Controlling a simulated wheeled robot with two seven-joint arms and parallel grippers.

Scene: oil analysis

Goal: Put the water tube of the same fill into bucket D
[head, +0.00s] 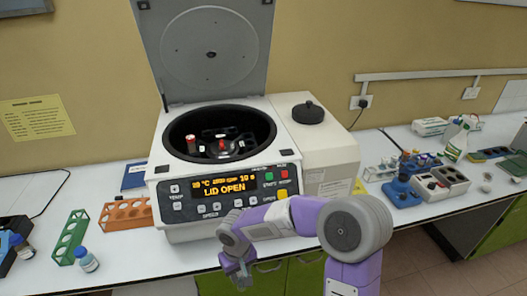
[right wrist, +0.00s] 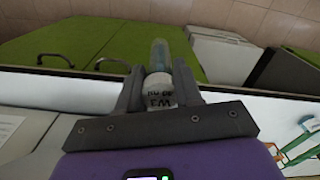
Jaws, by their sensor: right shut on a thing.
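My right gripper (head: 238,272) is low in front of the centrifuge (head: 212,172), at the bench's front edge. In the right wrist view it is shut on a tube (right wrist: 160,55) with a clear bluish body and a pale, lettered end between the fingers; the lettering is not fully readable. The centrifuge lid (head: 208,45) stands open and the display reads "LID OPEN". Inside the dark bowl is a rotor (head: 222,146). A pale-and-red piece (head: 191,143) stands at its left. Bucket letters are too small to read. My left gripper is not in view.
An orange rack (head: 124,214) and a green rack (head: 70,238) stand left of the centrifuge, with a blue-capped bottle (head: 86,259) nearby.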

